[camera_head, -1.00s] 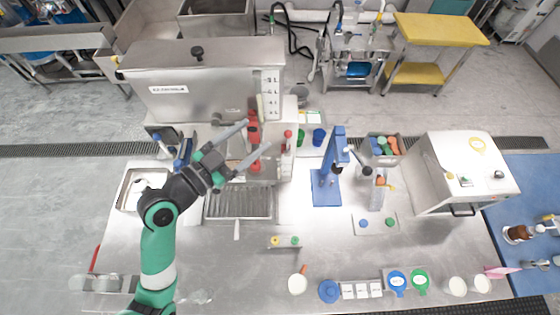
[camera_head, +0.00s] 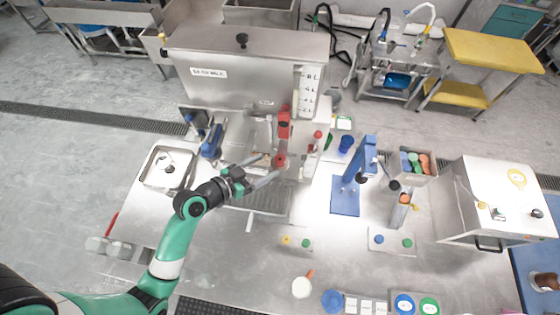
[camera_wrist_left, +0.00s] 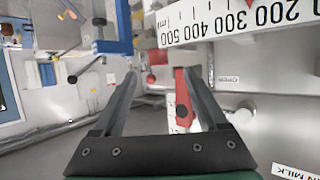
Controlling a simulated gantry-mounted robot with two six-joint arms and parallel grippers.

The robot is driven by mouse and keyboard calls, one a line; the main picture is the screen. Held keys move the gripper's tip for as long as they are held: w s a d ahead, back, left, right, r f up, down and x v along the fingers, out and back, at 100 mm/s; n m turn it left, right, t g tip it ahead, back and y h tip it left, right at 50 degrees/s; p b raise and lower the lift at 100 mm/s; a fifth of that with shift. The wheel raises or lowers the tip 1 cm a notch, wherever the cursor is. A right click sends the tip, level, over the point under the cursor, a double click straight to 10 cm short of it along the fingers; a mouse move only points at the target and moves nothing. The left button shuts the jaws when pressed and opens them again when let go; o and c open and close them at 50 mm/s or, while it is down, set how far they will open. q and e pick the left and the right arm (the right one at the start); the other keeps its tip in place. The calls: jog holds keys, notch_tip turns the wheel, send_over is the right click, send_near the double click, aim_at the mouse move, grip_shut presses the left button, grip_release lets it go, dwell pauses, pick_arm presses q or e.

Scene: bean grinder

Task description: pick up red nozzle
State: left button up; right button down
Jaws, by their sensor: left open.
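A red nozzle (camera_head: 284,123) is upright on the front of the steel dispenser (camera_head: 240,84), beside its level scale. A smaller round red part (camera_head: 280,160) sits just below it. My left gripper (camera_head: 273,165) is open, with its fingers pointing right at the lower red part. In the left wrist view a red part (camera_wrist_left: 183,96) appears between the open fingers, close to the right finger, which partly hides it. I cannot tell whether it touches the finger, and nothing is clearly held. My right gripper is not in view.
A blue stand (camera_head: 345,195) is to the right of the dispenser. A steel tray (camera_head: 148,184) lies to the left. A white box machine (camera_head: 495,195) stands at the far right.

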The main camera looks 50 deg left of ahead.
aim_at(276, 162)
pick_arm(q)
jog(key=p+x, duration=0.1)
jog(key=x, duration=0.4)
jog(key=shift+d+f, duration=0.15)
grip_shut()
